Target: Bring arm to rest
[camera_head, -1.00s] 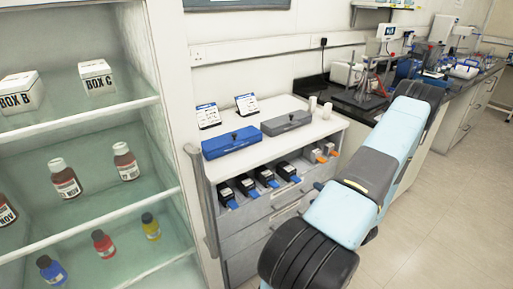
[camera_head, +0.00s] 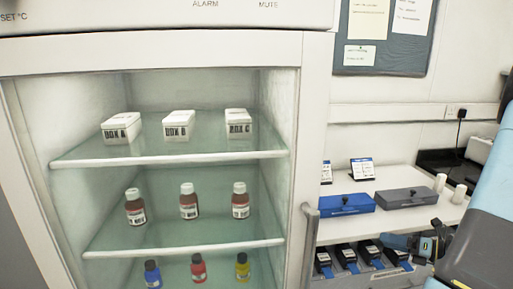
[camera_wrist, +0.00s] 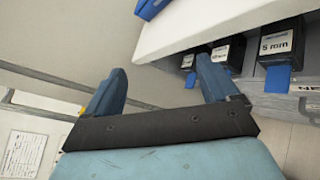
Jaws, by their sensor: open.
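My gripper (camera_wrist: 162,90) is open in the wrist view, with its two blue fingers apart and nothing between them. In the head view my gripper (camera_head: 420,243) shows at the lower right, in front of the shelf of black units under the white counter. My light blue arm (camera_head: 490,215) fills the right edge of that view. The fingertips are hard to make out there.
An open cabinet holds boxes A (camera_head: 121,128), B (camera_head: 179,125) and C (camera_head: 238,123), with brown bottles (camera_head: 188,203) and coloured bottles (camera_head: 198,270) below. The cabinet handle (camera_head: 309,245) stands left of my gripper. Blue (camera_head: 346,204) and grey (camera_head: 407,197) cases lie on the counter.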

